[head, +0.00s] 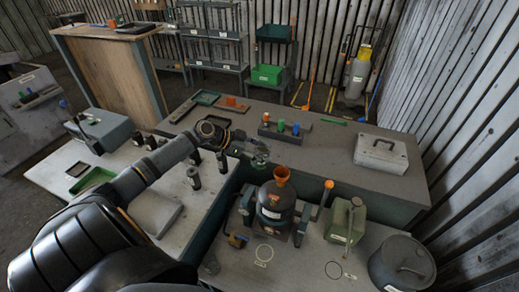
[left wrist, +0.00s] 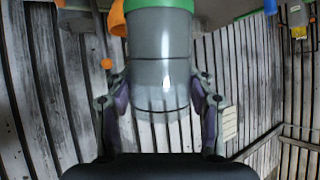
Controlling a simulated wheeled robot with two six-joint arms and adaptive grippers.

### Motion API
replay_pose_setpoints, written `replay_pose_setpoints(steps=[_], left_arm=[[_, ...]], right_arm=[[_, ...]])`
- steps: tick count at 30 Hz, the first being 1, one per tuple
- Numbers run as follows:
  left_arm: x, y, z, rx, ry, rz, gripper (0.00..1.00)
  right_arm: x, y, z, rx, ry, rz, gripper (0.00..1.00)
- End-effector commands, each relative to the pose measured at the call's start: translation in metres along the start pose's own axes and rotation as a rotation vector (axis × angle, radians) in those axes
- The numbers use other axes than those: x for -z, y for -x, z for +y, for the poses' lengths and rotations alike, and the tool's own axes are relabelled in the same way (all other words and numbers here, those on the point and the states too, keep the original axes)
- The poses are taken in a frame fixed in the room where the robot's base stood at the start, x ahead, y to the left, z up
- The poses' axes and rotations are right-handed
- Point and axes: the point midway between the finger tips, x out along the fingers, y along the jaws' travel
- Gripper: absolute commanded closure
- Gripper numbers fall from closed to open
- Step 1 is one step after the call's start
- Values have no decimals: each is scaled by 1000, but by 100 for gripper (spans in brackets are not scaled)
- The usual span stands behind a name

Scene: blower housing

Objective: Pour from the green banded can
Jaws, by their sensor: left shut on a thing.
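The green banded can is a grey cylinder with a green band at one end. In the left wrist view the can (left wrist: 160,62) fills the middle, its green end at the top edge. My left gripper (left wrist: 162,100) is shut on its sides. In the head view the left gripper (head: 248,150) is above the bench, a little left of and behind an orange funnel (head: 282,175); the can (head: 260,159) is small there and its tilt is hard to tell. The funnel sits on top of the dark blower housing (head: 274,203). My right gripper is not in view.
A green jerrycan-like container (head: 345,220) and a large grey drum (head: 402,264) stand right of the housing. A rack with coloured pieces (head: 284,132) and a grey case (head: 381,155) are on the back bench. Several dark bottles stand left, near my arm.

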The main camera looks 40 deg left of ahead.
Motion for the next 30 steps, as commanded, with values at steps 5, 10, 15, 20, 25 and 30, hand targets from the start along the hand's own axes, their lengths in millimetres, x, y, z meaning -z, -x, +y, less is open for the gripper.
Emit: replay_pose_setpoints(steps=[5,10,15,20,25,30], left_arm=[[1,-6,3,9,-16,-24,84],[1,-12,6,14,-31,-50,85],[0,-19,10,18,-46,-77,85],[0,-24,12,24,-59,-103,85],[-1,-29,14,31,-70,-127,85],[-1,-28,14,31,-70,-127,85]], right_arm=[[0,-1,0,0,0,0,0],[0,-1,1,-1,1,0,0],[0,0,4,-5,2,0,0],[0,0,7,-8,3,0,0],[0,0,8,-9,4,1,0],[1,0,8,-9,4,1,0]])
